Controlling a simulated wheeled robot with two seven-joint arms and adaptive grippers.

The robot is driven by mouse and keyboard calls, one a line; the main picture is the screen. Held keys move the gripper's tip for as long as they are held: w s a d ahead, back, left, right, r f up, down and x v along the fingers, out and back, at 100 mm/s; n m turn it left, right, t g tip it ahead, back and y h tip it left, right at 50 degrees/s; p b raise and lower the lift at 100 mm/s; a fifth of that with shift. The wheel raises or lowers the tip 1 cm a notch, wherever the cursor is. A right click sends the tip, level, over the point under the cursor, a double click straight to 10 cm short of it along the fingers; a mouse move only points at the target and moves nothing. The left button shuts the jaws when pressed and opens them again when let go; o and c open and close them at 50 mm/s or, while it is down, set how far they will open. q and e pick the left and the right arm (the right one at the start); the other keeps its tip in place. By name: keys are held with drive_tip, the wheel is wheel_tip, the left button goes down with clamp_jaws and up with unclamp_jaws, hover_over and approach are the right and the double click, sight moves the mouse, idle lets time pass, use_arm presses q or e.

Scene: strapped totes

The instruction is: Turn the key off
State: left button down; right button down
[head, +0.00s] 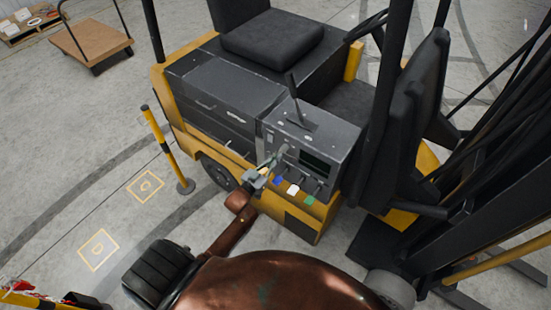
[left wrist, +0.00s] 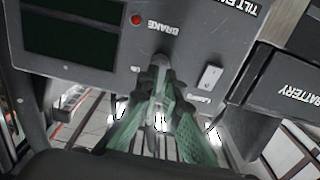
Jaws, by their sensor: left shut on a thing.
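The yellow and black forklift (head: 280,95) stands in front of me. Its grey control panel (head: 318,140) has a dark display. My left gripper (head: 272,158) reaches up to the left part of this panel. In the left wrist view its green fingers (left wrist: 161,66) close together at the panel, below the word BRAKE. They are shut on the key, which is mostly hidden between the fingertips. I cannot tell the key's angle. My right gripper is not in view.
A red button (left wrist: 136,19) sits just left of the BRAKE label, and a white switch (left wrist: 210,77) to the right of the fingers. A yellow and black post (head: 165,148) stands at left on open floor.

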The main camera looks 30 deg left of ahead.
use_arm(q)
drive_tip(key=c, duration=2.1)
unclamp_jaws()
drive_tip(key=s, duration=0.8)
drive_tip(key=s+a, duration=0.1)
drive_tip(key=s, duration=0.3)
